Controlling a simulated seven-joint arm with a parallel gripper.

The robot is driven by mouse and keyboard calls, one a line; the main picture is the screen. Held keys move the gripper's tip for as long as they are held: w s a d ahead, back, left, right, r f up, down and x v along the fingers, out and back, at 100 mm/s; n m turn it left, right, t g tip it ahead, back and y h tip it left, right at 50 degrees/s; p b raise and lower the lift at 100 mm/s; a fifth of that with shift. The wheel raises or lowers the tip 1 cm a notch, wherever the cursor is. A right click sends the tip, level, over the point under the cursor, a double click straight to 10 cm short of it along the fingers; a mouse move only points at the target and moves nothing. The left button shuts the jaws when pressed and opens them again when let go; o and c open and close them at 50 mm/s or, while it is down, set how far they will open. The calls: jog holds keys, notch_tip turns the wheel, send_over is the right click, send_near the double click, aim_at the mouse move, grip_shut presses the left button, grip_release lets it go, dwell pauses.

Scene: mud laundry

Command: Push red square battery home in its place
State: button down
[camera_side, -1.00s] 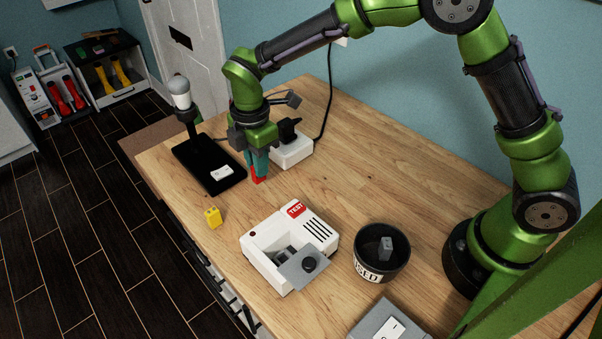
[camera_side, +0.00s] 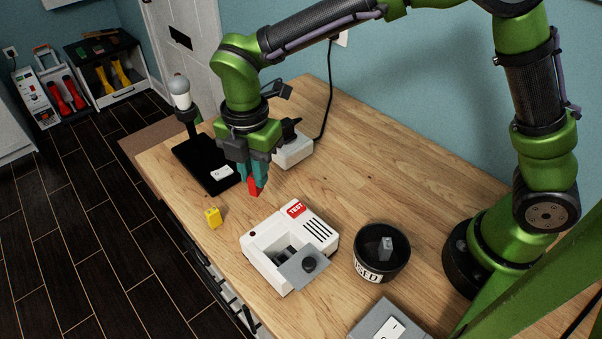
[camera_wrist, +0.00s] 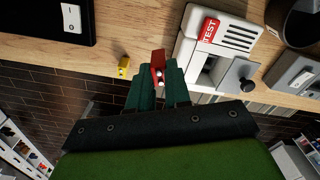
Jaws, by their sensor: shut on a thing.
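My gripper (camera_side: 255,182) is shut on the red square battery (camera_side: 254,187) and holds it above the table, behind and left of the white tester. The wrist view shows the battery (camera_wrist: 158,68) between the teal fingertips of my gripper (camera_wrist: 158,84). The white tester (camera_side: 270,228) has a red TEST label and an open bay in its top. A grey cover with a black knob (camera_side: 309,264) sits at the bay's front right. The tester (camera_wrist: 212,37) also shows in the wrist view, right of the battery. The inside of the bay is only partly visible.
A yellow battery (camera_side: 213,218) stands on the table left of the tester. A dark bin (camera_side: 377,273) holding a grey battery is to the right. A black lamp base with a white switch (camera_side: 196,170) and a white box (camera_side: 293,153) are behind. A grey switch box (camera_side: 388,322) is in front.

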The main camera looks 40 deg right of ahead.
jog(key=s+a+n, duration=0.3)
jog(key=s+n, duration=0.7)
jog(key=n, duration=0.3)
jog(key=shift+s+d+f, duration=0.1)
jog(key=shift+d+f, duration=0.05)
jog(key=shift+f, duration=0.9)
jog(key=shift+s+d+f, duration=0.1)
jog(key=shift+f, duration=0.9)
jog(key=shift+f, duration=0.25)
jog(key=shift+f, duration=0.8)
jog(key=shift+f, duration=1.5)
dwell(2.1)
